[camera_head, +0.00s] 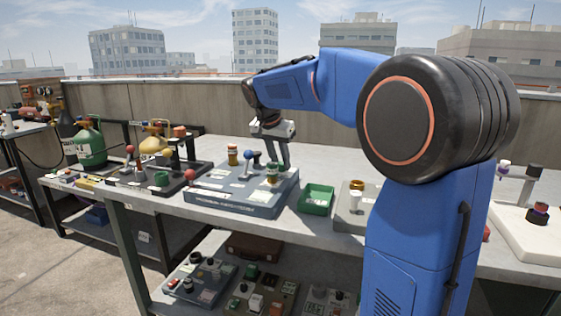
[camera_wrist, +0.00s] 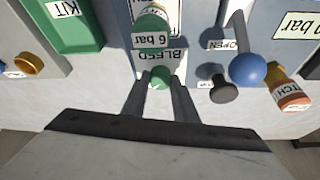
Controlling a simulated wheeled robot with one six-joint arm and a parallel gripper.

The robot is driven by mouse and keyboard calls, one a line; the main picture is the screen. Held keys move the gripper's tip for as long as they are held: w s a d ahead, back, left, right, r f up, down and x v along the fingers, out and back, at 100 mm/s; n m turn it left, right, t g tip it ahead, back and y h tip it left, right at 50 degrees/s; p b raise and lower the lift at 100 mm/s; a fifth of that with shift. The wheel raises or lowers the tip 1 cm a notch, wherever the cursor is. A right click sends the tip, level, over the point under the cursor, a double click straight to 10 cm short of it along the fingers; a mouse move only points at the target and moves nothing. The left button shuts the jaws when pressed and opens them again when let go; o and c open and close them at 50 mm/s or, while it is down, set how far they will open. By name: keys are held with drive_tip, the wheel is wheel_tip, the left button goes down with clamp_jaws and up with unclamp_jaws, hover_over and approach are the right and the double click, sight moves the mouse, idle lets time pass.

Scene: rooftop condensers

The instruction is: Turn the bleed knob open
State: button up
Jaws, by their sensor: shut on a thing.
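The bleed knob (camera_wrist: 160,77) is small and green, beside a white BLEED label in the wrist view. My gripper (camera_wrist: 161,84) has a dark finger on either side of it and is shut on it. In the head view my gripper (camera_head: 279,160) reaches down onto the blue-grey panel (camera_head: 232,203), and the knob cannot be made out there. Which way the knob is turned cannot be told. A green-topped cylinder labelled 6 bar (camera_wrist: 150,27) stands close to the knob; it also shows in the head view (camera_head: 272,174).
A blue ball lever (camera_wrist: 247,69) by an OPEN label, a black knob (camera_wrist: 223,90) and an orange cylinder (camera_wrist: 290,93) stand beside my gripper. A green KIT tray (camera_head: 316,199) lies right of the panel. A red ball lever (camera_head: 189,174) stands left.

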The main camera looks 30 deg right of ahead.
drive_tip(key=o, duration=1.1)
drive_tip(key=shift+c, duration=0.2)
drive_tip(key=shift+r, duration=0.1)
drive_tip(key=v, duration=1.7)
drive_tip(key=shift+w+r, duration=0.1)
drive_tip(key=shift+r, duration=0.05)
